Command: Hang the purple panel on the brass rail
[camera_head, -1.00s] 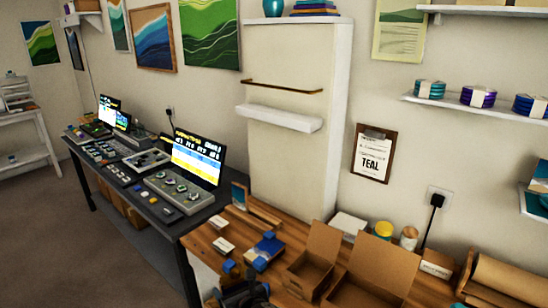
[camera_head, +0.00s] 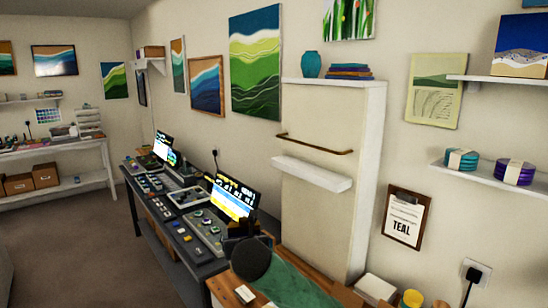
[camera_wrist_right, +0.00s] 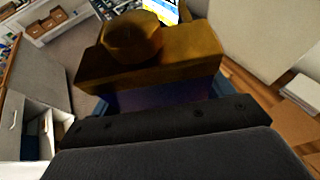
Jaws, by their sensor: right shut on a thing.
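The brass rail (camera_head: 313,147) runs across the cream upright board in the head view, above a white ledge, with nothing hanging on it. In the right wrist view my right gripper (camera_wrist_right: 160,112) is shut on a piece with a narrow purple face (camera_wrist_right: 160,96), taken as the purple panel. A brown-gold block with a round knob (camera_wrist_right: 133,38) sits in front of it and hides much of it. Most of the panel is hidden. The rail does not show in the wrist view. My left gripper is not in view.
The white ledge (camera_head: 312,172) juts out below the rail. A teal vase (camera_head: 311,64) and books (camera_head: 351,71) stand on the board's top. Consoles with lit screens (camera_head: 232,198) fill the dark table at left. A dark green flat surface (camera_head: 300,287) shows at the bottom, its identity unclear.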

